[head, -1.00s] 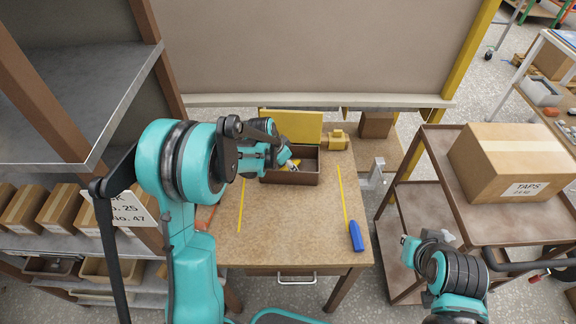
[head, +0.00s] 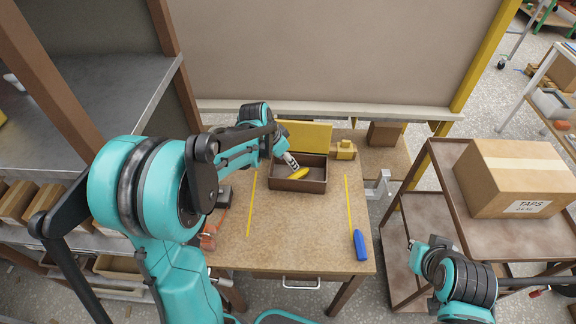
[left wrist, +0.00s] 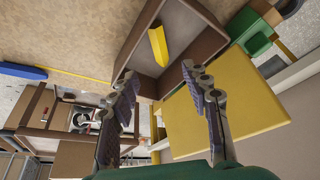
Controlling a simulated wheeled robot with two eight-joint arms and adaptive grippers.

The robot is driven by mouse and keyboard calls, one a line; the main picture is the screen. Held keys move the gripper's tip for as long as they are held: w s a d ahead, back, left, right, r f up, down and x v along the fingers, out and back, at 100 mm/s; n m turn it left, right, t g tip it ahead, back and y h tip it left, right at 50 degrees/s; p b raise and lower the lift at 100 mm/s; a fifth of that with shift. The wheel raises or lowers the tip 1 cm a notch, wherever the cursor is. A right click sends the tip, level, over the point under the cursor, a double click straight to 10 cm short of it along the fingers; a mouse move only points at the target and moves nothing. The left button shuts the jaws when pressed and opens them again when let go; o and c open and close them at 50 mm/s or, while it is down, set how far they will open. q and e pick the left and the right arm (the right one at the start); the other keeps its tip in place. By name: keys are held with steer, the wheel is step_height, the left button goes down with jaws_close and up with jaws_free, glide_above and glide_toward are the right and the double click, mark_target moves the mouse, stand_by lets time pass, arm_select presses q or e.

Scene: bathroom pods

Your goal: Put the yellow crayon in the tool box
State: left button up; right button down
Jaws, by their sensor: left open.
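The yellow crayon (head: 299,174) is inside the open brown tool box (head: 297,186), near its middle. The left wrist view shows the crayon (left wrist: 158,46) between the walls of the box (left wrist: 210,38), beyond my fingertips and apart from them. I cannot tell whether it lies flat on the floor of the box. My left gripper (head: 292,163) is over the back left part of the box. Its two fingers (left wrist: 160,76) are spread with nothing between them. The yellow lid (head: 306,136) stands open behind the box. My right gripper (head: 412,244) is small at lower right, its fingers unclear.
A blue object (head: 360,244) lies at the table's front right. An orange and dark tool (head: 211,231) is at the left edge. A brown cart (head: 440,165) with a carton (head: 515,180) stands right. The table's middle is clear.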

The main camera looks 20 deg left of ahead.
arm_select(q)
steer(key=s+d+r+n+t+y, duration=0.1)
steer(key=s+r+n, duration=0.2)
steer(key=s, duration=0.8)
steer(key=s+d+r+n+t+y, duration=0.1)
steer(key=s+r, duration=0.4)
steer(key=s, duration=0.5)
steer(key=n+t, duration=0.1)
steer(key=n, duration=0.1)
steer(key=shift+s+d+n, duration=0.3)
steer(key=shift+s+d, duration=0.05)
steer(key=shift+s, duration=0.05)
